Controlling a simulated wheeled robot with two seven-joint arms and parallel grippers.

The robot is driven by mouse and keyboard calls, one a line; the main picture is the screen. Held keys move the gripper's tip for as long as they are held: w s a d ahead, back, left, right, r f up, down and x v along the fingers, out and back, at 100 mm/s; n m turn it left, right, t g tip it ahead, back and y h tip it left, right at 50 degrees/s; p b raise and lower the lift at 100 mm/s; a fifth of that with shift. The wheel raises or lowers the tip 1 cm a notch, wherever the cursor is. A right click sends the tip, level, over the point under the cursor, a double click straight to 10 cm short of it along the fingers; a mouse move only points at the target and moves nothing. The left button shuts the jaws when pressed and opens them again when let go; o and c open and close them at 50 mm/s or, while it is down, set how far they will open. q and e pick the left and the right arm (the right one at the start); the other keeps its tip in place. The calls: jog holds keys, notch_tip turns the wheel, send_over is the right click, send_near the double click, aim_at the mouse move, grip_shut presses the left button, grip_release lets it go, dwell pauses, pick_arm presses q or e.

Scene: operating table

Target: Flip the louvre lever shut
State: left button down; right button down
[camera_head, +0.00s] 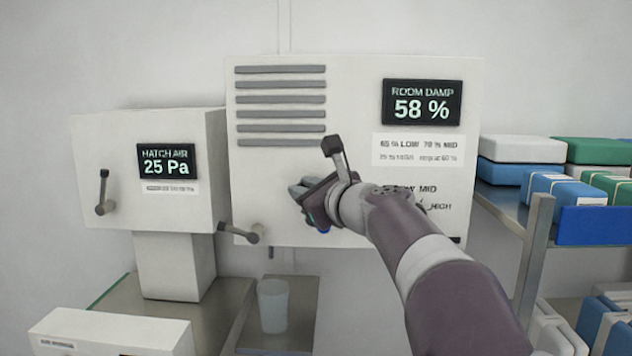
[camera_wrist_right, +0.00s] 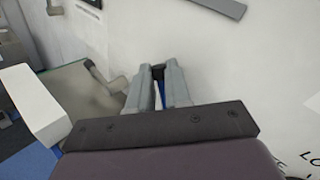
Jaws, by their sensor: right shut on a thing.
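The white wall panel (camera_head: 350,80) carries several grey louvre slats (camera_head: 281,99) that look like flat bars. My right gripper (camera_head: 305,192) is in front of the panel, below the slats. In the right wrist view its two grey fingers (camera_wrist_right: 164,82) are close together, with a small dark piece (camera_wrist_right: 158,72) between their tips. Most of this piece is hidden, so I cannot tell whether it is the louvre lever. A separate small lever (camera_head: 238,231) at the panel's lower left corner points left; the gripper is apart from it. My left gripper is not in view.
A white hatch-air box (camera_head: 90,140) with its own upright lever (camera_head: 103,190) stands left. A cup (camera_head: 272,306) is on the lower surface. A shelf (camera_head: 500,205) with wrapped packs stands right. The display (camera_head: 422,102) reads 58 %. My right forearm covers part of the lower panel labels.

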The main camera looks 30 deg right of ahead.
jog(key=shift+w+a+f, duration=0.1)
jog(key=shift+f, duration=0.2)
jog(key=c, duration=1.1)
grip_release()
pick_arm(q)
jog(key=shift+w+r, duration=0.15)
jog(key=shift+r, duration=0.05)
pick_arm(e)
jog(key=shift+o, duration=0.2)
jog(key=shift+r, duration=0.1)
pick_arm(q)
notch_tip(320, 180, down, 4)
jog(key=b, duration=0.4)
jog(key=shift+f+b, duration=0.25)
jog(key=shift+b, duration=0.1)
pick_arm(e)
jog(key=s+d+r, duration=0.1)
jog(key=s, duration=1.1)
jog(key=shift+s+r, duration=0.15)
jog(key=shift+s, duration=0.05)
